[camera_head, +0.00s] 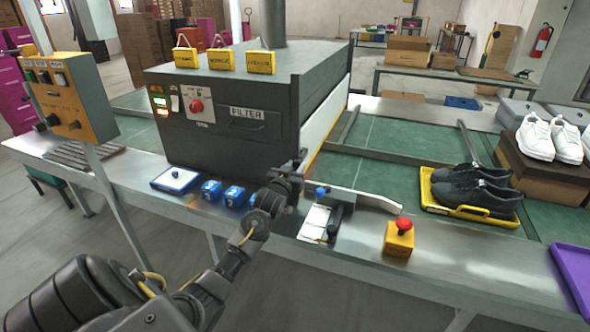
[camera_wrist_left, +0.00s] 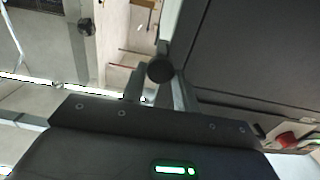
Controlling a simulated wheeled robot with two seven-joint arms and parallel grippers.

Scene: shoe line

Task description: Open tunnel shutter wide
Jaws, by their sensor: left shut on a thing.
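The dark grey tunnel (camera_head: 225,105) stands across the conveyor, with a red button and a drawer marked FILTER on its front. A pale panel (camera_head: 327,118), which looks like its shutter, covers most of the right end; an orange glow shows along its lower edge. My left gripper (camera_head: 298,168) is at the tunnel's front right corner, beside the panel's near edge. In the left wrist view, a dark round knob (camera_wrist_left: 160,71) sits between the fingers of my left gripper (camera_wrist_left: 160,85), which is shut on it. The fingertips are small and partly hidden in the head view. My right gripper is out of view.
A yellow tray (camera_head: 437,208) with dark shoes lies on the green belt to the right. A yellow box with a red stop button (camera_head: 400,237) and a pale angled bar (camera_head: 365,199) are on the front ledge. White shoes (camera_head: 548,137) stand on a brown box.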

